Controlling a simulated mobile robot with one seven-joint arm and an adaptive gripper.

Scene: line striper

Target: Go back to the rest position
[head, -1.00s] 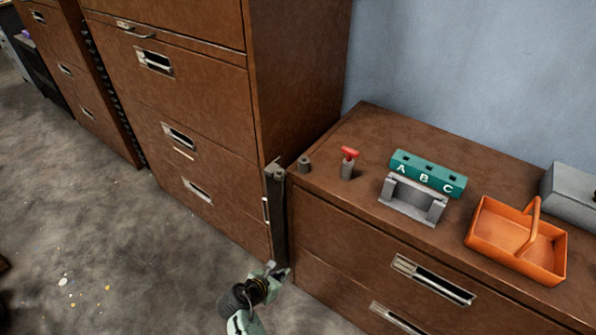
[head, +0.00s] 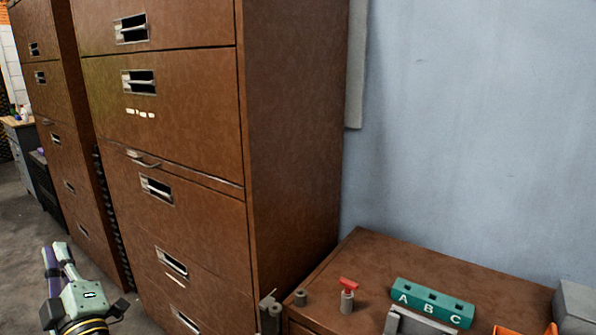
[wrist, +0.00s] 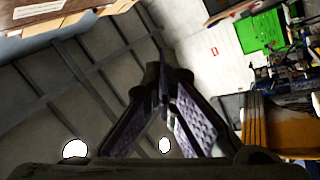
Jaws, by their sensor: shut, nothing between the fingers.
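My gripper (wrist: 163,75) is in the middle of the wrist view, its two dark fingers meeting at their tips with nothing between them. In the head view a mint and black part of my arm (head: 80,300) stands at the lower left, in front of the tall brown cabinet (head: 190,160). I cannot clearly make out the fingertips there. The wrist view looks up at a dark beamed ceiling (wrist: 60,100) with round lights.
A low brown cabinet (head: 345,262) at the lower right carries a red-topped grey post (head: 347,294), a short grey peg (head: 300,297), a teal ABC block (head: 432,302) and, partly cut off, an orange basket (head: 525,330). Bare floor (head: 25,220) shows at the left.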

